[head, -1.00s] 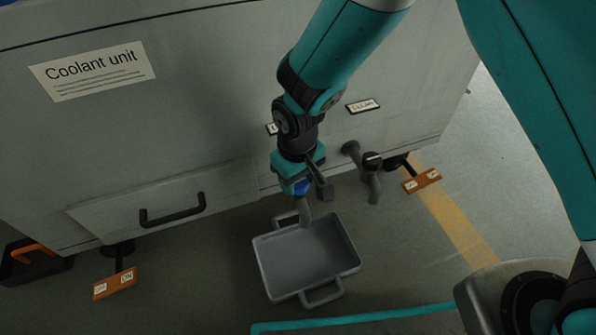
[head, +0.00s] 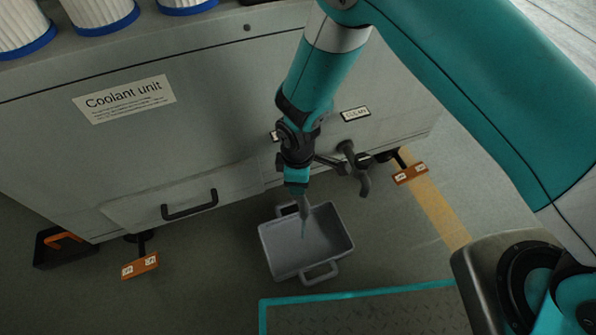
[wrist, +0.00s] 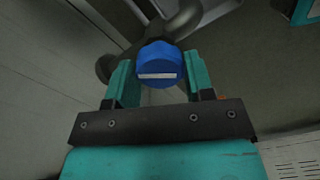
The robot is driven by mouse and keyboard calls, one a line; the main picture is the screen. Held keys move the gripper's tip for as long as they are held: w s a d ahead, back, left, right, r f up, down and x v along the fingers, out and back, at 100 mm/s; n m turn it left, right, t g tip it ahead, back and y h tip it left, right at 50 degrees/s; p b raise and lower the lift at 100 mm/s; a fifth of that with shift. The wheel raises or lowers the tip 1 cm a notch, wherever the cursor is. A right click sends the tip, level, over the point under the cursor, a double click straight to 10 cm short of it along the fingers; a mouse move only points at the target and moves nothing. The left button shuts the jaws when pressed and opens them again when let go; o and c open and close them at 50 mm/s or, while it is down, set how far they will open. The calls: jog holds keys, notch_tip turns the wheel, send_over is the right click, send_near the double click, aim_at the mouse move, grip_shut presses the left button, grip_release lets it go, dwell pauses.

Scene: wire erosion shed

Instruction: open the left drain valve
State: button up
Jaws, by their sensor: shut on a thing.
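The left drain valve has a blue round knob (wrist: 160,66) with a white bar that lies level across its face in the wrist view. My gripper (wrist: 160,78) is shut on this knob, with one teal finger on each side. In the head view my gripper (head: 297,178) hides the knob and most of the valve. The valve's grey spout (head: 305,210) points down over a grey tray (head: 282,262) on the floor. A thin greenish streak, like a stream of liquid, shows below the spout. The label above this valve is mostly hidden by my arm.
A second valve with a grey spout (head: 364,184) stands close on the right, under a label (head: 355,114) that reads CLEAN. The coolant unit (head: 60,150) has a drawer handle (head: 190,206) on the left. A teal-edged mat (head: 370,312) lies in front.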

jog(key=shift+n+p, duration=0.35)
jog(key=shift+n, duration=0.25)
jog(key=o, duration=0.9)
jog(key=shift+r, duration=0.1)
notch_tip(320, 180, up, 17)
jog(key=p, duration=0.7)
jog(key=shift+r, duration=0.15)
